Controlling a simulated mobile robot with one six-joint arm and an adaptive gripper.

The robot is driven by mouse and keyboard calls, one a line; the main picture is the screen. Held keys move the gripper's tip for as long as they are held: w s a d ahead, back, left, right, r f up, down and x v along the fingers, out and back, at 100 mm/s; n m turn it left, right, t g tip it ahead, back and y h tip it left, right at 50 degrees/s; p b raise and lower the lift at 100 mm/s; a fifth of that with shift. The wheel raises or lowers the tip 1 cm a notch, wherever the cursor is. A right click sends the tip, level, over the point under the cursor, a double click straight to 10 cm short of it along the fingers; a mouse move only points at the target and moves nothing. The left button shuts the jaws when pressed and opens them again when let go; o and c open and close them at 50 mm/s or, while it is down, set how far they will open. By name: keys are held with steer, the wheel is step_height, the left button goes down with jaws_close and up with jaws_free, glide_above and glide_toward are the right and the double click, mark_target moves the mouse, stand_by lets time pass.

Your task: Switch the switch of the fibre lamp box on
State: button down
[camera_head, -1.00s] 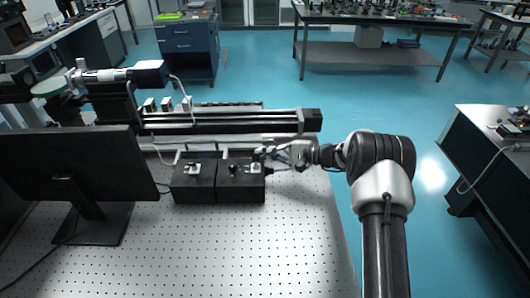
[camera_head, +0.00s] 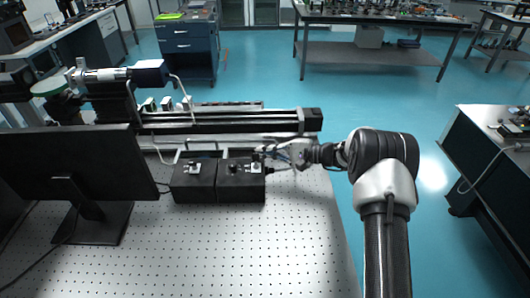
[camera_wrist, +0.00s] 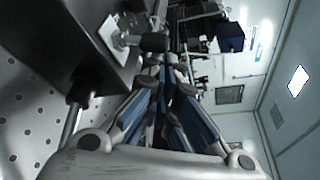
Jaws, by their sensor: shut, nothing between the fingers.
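Two black boxes stand side by side on the perforated table, a left box (camera_head: 193,185) and a right box (camera_head: 240,188). Each has small fittings on top; I cannot read which is the fibre lamp box. My gripper (camera_head: 264,154) is shut and empty at the upper right edge of the right box, close to a switch on a pale plate (camera_head: 256,168). In the wrist view the fingertips (camera_wrist: 166,64) are together just beside a black switch lever (camera_wrist: 153,42) on a white plate (camera_wrist: 113,38). I cannot tell whether they touch it, nor the switch's position.
A black monitor (camera_head: 70,170) stands left of the boxes. A long rail assembly (camera_head: 220,121) runs behind them. A dark cylindrical fitting (camera_wrist: 80,82) sticks out of the box near my gripper. The perforated table (camera_head: 230,250) is clear in front of the boxes.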

steer(key=shift+s+r, duration=0.1)
steer(key=shift+r, duration=0.05)
steer(key=shift+s+r+b, duration=0.5)
steer(key=shift+s+r, duration=0.1)
steer(key=shift+s, duration=0.15)
steer(key=shift+d, duration=0.1)
steer(key=v, duration=1.2)
